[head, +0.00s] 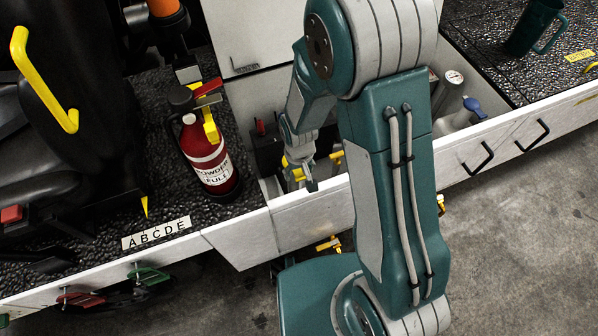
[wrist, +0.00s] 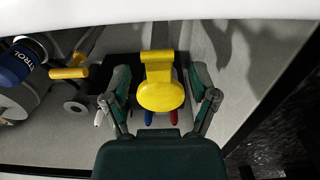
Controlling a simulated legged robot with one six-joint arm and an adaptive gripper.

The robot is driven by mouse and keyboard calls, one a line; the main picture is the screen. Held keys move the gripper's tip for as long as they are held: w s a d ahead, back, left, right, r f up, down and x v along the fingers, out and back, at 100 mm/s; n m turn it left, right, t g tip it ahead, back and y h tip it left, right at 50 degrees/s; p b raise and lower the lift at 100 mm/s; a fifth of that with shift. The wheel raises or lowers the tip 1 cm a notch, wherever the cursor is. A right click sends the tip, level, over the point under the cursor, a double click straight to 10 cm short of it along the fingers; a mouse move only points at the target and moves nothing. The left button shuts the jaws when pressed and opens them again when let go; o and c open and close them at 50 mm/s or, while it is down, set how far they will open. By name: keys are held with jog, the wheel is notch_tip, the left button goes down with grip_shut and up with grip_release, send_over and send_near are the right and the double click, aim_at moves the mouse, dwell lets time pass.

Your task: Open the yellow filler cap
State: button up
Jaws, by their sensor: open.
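A yellow piece with a rounded end and a squared top (wrist: 160,92) is in the middle of the wrist view; I take it for the filler cap. My gripper (wrist: 161,84) is open, with one dark green finger on each side of it. Gaps show between the fingers and the yellow piece in this view; the depth between them is unclear. In the head view my gripper (head: 305,179) reaches down into the white loader bay (head: 290,215), close to small yellow parts (head: 298,171). My arm hides part of the bay there.
A second yellow handle-like part (wrist: 69,72) and a blue-labelled cylinder (wrist: 22,62) are at the left. Blue (wrist: 149,118) and red (wrist: 174,118) tips show below the cap. A white panel wall (wrist: 215,50) stands close right. A red extinguisher (head: 207,155) stands left of the bay.

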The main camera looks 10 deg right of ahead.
jog(key=shift+f, duration=0.5)
jog(key=shift+d, duration=0.1)
jog(key=shift+c, duration=0.3)
grip_shut()
